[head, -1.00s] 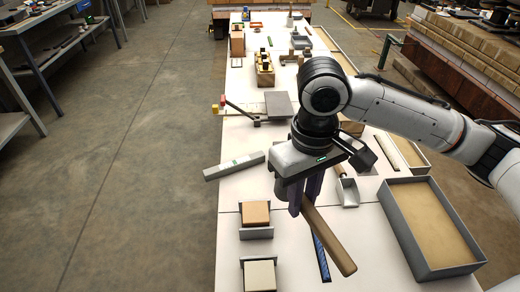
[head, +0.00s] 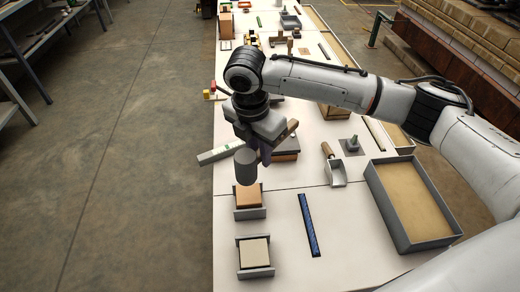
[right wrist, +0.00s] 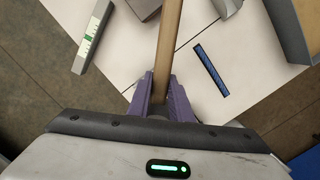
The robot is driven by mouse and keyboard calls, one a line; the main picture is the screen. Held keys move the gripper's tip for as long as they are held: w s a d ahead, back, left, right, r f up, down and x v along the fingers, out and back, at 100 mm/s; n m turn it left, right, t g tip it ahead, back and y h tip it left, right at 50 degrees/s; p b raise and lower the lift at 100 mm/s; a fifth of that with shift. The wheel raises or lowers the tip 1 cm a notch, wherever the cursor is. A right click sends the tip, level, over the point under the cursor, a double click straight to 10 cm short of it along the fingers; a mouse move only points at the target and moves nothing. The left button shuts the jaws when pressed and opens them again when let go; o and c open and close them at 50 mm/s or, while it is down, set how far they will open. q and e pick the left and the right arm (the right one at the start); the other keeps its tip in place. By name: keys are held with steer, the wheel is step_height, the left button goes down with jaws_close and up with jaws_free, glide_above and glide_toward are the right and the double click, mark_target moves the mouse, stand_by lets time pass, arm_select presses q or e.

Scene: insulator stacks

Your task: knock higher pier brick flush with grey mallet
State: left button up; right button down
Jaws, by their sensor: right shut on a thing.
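The grey mallet's head (head: 246,167) hangs just behind and above the tan brick (head: 249,197) in the picture; I cannot tell how large the gap is. My right gripper (head: 264,152) is shut on the mallet's wooden handle (head: 291,127). In the right wrist view the handle (right wrist: 168,45) runs up from between the purple fingers (right wrist: 160,95); the head is not clear there. The tan brick sits in a grey holder (head: 250,214). A cream brick (head: 254,252) sits in a similar holder (head: 256,273) nearer me. I cannot tell which brick is higher. My left gripper is not in view.
A level (head: 219,153) overhangs the table's left edge. A blue strip (head: 308,224) lies right of the bricks. A sand-filled grey tray (head: 377,209), a scoop (head: 335,174) and a trowel (head: 352,146) are further right. The table between bricks and tray is mostly clear.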

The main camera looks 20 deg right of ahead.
mark_target(249, 202)
steer(key=shift+f, duration=0.8)
step_height(249, 202, down, 4)
steer(key=shift+f+b, duration=0.15)
steer(key=shift+b, duration=1.1)
steer(key=shift+s+f, duration=0.1)
steer(key=shift+f, duration=1.15)
stand_by(0.4)
steer(key=shift+s+f+p, duration=0.1)
steer(key=shift+f+p, duration=0.05)
steer(key=shift+p, duration=0.3)
stand_by(2.1)
